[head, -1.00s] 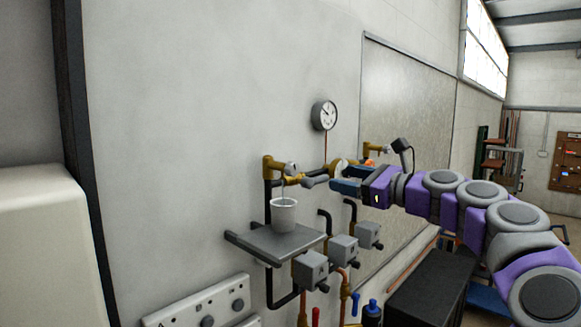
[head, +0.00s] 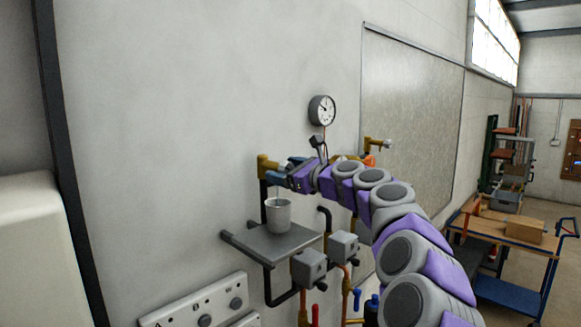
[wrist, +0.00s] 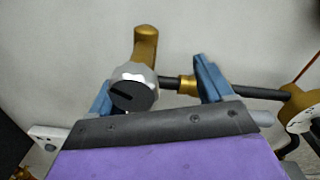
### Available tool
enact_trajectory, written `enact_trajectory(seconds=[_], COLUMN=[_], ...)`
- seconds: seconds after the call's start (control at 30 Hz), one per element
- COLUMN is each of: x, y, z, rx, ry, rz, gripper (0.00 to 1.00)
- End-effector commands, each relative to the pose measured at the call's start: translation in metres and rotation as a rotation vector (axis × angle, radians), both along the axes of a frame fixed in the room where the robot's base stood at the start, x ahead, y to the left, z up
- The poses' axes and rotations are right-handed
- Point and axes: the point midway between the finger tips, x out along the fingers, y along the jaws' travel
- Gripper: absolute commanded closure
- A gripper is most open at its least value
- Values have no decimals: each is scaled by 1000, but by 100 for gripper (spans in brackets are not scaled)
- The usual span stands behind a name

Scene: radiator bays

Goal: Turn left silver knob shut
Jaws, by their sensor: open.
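The left silver knob (wrist: 142,84) has a black slotted face and sits on a brass fitting (wrist: 146,48), which also shows at the wall in the head view (head: 266,168). In the head view my gripper hides most of this knob. My gripper (wrist: 156,84) is open, with its blue fingers on either side of the knob in the wrist view. The knob is closer to the left finger, and a gap separates it from the right one. I cannot tell whether the left finger touches it. A thin stream seems to run down into the cup (head: 278,217) below.
The cup stands on a grey shelf (head: 243,241). A round gauge (head: 321,110) is above on the wall. Another brass tap (head: 374,143) is further right. Grey boxes (head: 308,268) and pipes are below. A cart (head: 510,240) stands at the right.

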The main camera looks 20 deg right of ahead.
Motion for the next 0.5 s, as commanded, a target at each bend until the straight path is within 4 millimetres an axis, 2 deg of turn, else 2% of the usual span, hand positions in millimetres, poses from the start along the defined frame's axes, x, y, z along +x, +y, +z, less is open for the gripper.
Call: enact_trajectory(seconds=[0.03,0.17,0.33,0.37,0.5], x=[-4,-12,-14,-14,-15], y=[2,6,-5,-7,-10], z=[6,10,9,9,9], rx=[1,1,6,7,9], ry=[-9,-12,-15,-14,-15], rz=[-9,-8,-7,-7,-6], gripper=[37,37,37,31,44])
